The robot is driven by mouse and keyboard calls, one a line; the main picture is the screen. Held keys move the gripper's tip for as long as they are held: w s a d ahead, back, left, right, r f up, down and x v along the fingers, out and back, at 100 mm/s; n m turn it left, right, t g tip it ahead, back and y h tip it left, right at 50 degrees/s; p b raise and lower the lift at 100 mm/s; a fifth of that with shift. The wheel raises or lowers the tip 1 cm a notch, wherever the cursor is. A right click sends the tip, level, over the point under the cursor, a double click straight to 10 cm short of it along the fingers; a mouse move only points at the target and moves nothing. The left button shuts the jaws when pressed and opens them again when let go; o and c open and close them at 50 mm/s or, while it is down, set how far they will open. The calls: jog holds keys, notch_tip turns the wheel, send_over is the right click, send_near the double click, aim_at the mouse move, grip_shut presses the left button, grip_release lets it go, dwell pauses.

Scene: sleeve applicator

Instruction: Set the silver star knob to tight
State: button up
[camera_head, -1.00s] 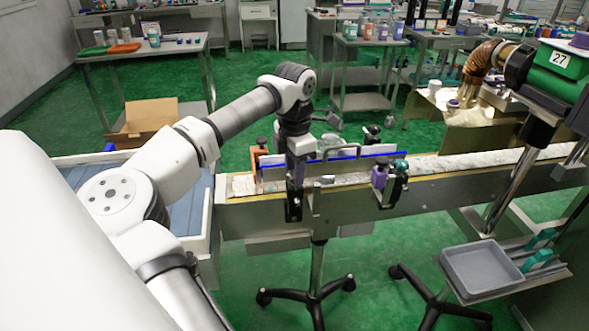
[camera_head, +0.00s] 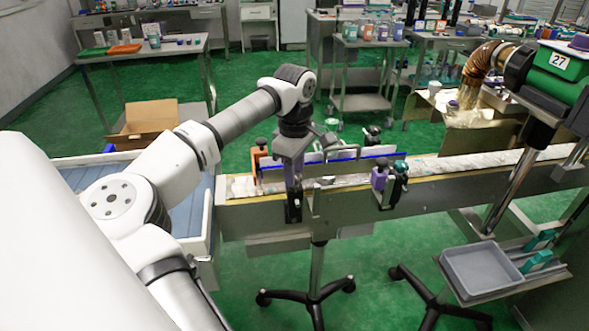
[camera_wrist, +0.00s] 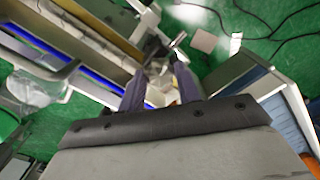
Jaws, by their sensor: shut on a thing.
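My gripper (camera_head: 294,190) is at the near side rail of the conveyor, left of centre in the head view, with its fingers pointing down. In the wrist view the two dark purple fingers (camera_wrist: 161,62) stand a little apart, closed on a small silvery piece (camera_wrist: 156,70), which looks like the silver star knob. The fingers hide most of the knob, and I cannot read its setting. A black clamp block (camera_head: 293,211) sits just below the fingertips in the head view.
A purple knob (camera_head: 379,179) and a teal-topped post (camera_head: 401,168) stand right along the rail. The conveyor (camera_head: 450,183) runs to the right. A grey tray (camera_head: 481,270) sits at lower right.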

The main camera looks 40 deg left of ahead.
jog(key=shift+m, duration=1.6)
jog(key=o, duration=1)
notch_tip(320, 180, up, 14)
jog(key=shift+f+b, duration=0.1)
jog(key=shift+b, duration=0.65)
